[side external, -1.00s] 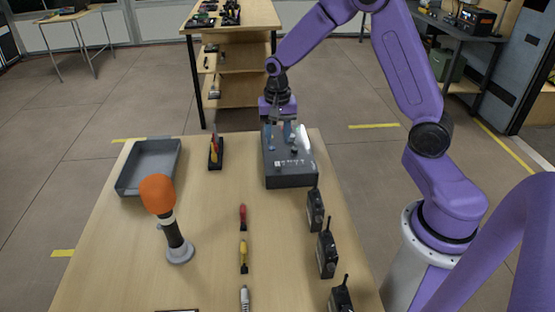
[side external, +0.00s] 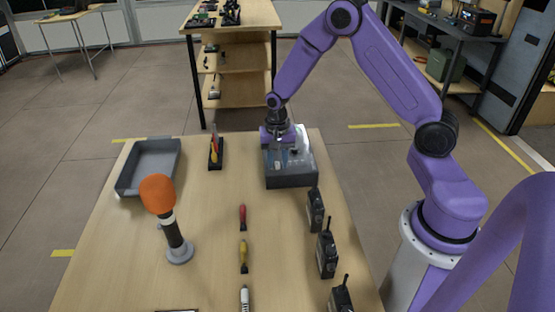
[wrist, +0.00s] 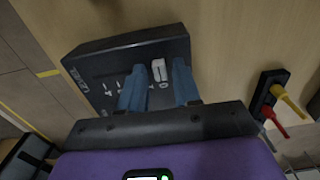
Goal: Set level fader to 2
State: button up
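The dark grey level box (side external: 292,182) stands at the far right of the table. It also shows in the wrist view (wrist: 100,58), with white lettering on its edge and small white marks on its top face. A white fader cap (wrist: 159,70) stands on that face. My gripper (side external: 281,165) is low over the box. In the wrist view its blue fingers (wrist: 159,66) are apart, with the cap showing in the gap between the fingertips. I cannot tell whether either finger touches the cap. The fader's setting cannot be read.
A grey tray (side external: 122,186) and a dark holder with red and yellow tools (side external: 216,153) are left of the box. An orange-topped microphone (side external: 160,195), several hand tools (side external: 243,255) and black radios (side external: 327,255) stand or lie nearer. Bare tabletop lies between them.

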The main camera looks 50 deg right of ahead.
aim_at(291, 167)
grip_shut()
jog(key=shift+s+d, duration=1.45)
jog(key=shift+d, duration=0.05)
jog(key=shift+o, duration=1.5)
grip_release()
notch_tip(291, 167, up, 18)
jog(key=shift+f, duration=0.25)
jog(key=shift+a, duration=0.1)
